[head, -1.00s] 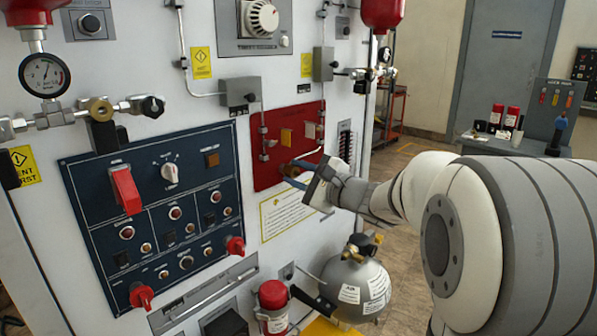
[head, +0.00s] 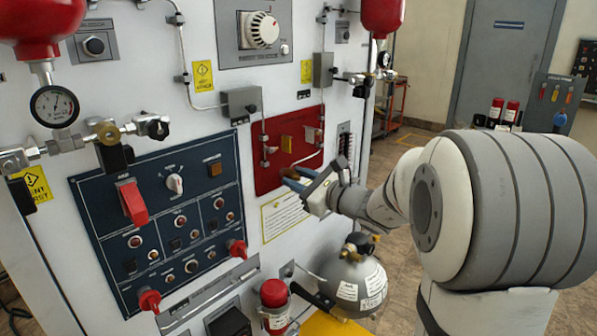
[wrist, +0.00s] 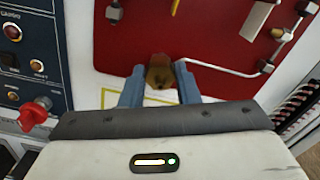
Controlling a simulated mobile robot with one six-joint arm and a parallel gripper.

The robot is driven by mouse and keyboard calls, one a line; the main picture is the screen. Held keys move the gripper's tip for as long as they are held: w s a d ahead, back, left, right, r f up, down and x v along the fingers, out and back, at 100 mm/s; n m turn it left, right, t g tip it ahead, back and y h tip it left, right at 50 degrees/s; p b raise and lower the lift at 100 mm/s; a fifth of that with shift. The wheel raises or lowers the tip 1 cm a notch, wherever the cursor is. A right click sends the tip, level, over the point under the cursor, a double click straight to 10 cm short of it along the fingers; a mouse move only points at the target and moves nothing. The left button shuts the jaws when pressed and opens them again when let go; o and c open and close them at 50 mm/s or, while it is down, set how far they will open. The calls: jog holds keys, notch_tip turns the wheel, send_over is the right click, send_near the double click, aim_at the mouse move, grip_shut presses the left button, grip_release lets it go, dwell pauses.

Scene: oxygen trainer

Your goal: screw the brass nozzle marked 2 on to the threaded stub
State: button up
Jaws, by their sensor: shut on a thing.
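My gripper (wrist: 159,82) has its blue fingers closed on a brownish brass piece (wrist: 159,72), which I take for the nozzle. No number can be read on it. In the head view my gripper (head: 296,179) is at the lower edge of the red panel (head: 267,178), with the fingers pointing at the panel. The brass piece lies in front of the panel in the wrist view. A thin pipe (wrist: 225,70) runs across the panel to behind the right finger. I cannot make out the threaded stub, nor whether the brass piece touches anything.
A yellow-edged notice (head: 284,217) is on the wall below the red panel. The dark blue switch panel (head: 100,210) with red knobs is to the left. A grey round tank (head: 352,285) and a red bottle (head: 274,296) stand below. Pipes with fittings cross the red panel.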

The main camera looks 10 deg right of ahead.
jog(key=shift+m, duration=0.3)
jog(key=shift+r, duration=0.1)
jog(key=shift+r+m+p, duration=0.1)
jog(key=shift+m+p, duration=0.2)
jog(key=shift+p, duration=0.15)
jog(key=shift+m, duration=0.3)
jog(key=o, duration=0.9)
jog(key=shift+f, duration=0.2)
